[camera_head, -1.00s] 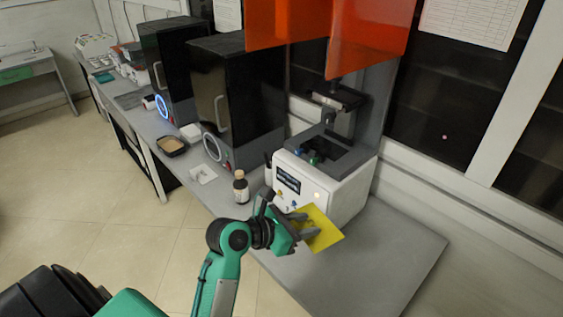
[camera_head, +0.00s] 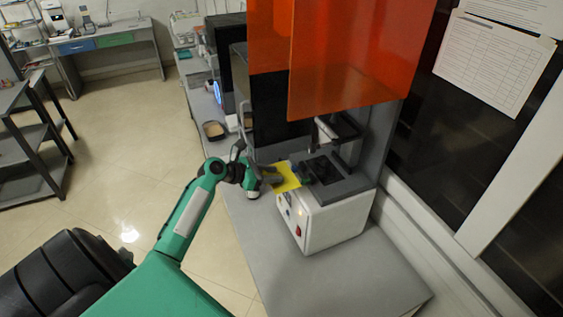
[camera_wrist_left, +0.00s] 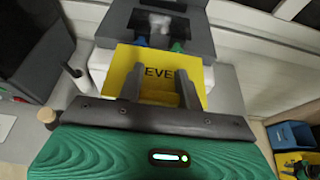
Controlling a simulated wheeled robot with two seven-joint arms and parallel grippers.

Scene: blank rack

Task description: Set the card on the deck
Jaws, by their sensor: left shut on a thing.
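The yellow card (camera_head: 287,177) is held flat by my left gripper (camera_head: 268,177) at the left edge of the white and grey machine. In the left wrist view the card (camera_wrist_left: 128,68) bears dark letters, partly hidden by the two fingers of the left gripper (camera_wrist_left: 160,88). The deck, a dark grey top with a recessed dark plate (camera_head: 345,187), lies just beyond the card. It also shows in the left wrist view (camera_wrist_left: 118,20), with small blue and green knobs at its near edge. I cannot tell whether the card touches the machine. My right gripper is not in view.
Raised orange panels (camera_head: 350,60) hang above the machine. Dark box-shaped machines (camera_head: 278,110) and a tan-filled tray (camera_head: 213,130) stand farther along the bench. The bench front (camera_head: 330,280) is clear. A blue bin (camera_wrist_left: 290,135) shows at right in the wrist view.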

